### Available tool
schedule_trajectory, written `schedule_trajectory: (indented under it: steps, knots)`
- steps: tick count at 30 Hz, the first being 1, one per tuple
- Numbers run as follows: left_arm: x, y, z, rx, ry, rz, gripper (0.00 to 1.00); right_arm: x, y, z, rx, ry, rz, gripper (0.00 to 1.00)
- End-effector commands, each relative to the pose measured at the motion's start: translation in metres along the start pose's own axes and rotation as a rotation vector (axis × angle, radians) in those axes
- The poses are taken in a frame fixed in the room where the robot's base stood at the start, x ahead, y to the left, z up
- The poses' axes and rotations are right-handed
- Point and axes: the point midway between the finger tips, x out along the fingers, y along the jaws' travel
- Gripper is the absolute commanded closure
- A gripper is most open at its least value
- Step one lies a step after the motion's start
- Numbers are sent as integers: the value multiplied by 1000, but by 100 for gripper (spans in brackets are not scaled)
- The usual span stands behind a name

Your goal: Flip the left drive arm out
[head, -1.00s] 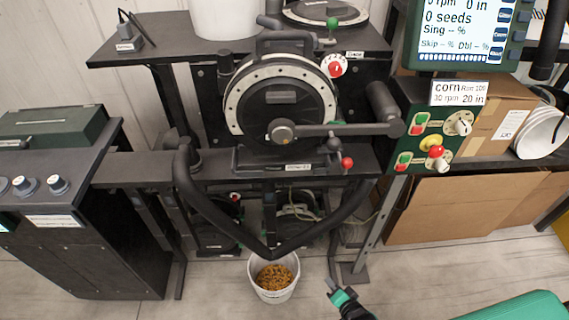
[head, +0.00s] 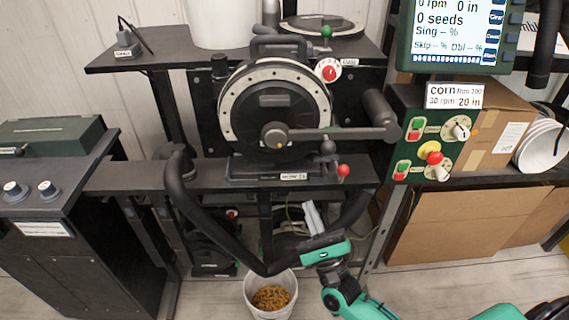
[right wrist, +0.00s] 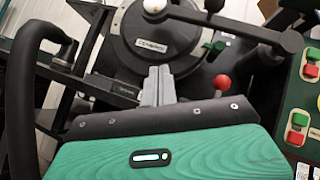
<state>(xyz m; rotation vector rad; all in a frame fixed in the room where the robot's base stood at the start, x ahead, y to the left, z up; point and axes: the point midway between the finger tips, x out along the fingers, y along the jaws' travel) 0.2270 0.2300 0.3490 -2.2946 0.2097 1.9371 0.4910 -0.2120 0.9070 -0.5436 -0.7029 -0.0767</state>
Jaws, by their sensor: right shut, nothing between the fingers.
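The seed meter is a black disc housing with a pale bolted ring (head: 228,105), upright on a black stand. A dark drive arm (head: 350,133) runs roughly level from the round hub (head: 275,135) at its middle to the right; it also crosses the top of the right wrist view (right wrist: 240,28). I cannot tell whether this is the left drive arm. My right gripper (head: 313,215) is shut and empty, fingers pointing up, below the meter and apart from the arm. In the right wrist view its fingers (right wrist: 158,85) overlap the housing's lower part. My left gripper is out of view.
A red-knobbed lever (head: 343,170) stands right of the meter base. A thick black V-shaped bar (head: 205,215) hangs in front, close to my right gripper. A green control panel (head: 430,145) is at right. A white bucket of seeds (head: 270,292) stands on the floor.

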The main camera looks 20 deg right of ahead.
Motion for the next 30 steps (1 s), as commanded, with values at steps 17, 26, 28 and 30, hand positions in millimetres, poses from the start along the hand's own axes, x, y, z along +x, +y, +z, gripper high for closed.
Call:
schedule_trajectory:
  steps: [17, 26, 28, 30]
  knots:
    - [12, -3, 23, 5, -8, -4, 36, 33, 0, 1, -4, 1, 1, 100]
    - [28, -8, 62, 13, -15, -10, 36, 85, -1, 2, -4, 0, -1, 100]
    - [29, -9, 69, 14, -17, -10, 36, 100, 0, 1, -4, 1, 0, 100]
    - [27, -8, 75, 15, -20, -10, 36, 110, -1, 8, -3, 1, 0, 100]
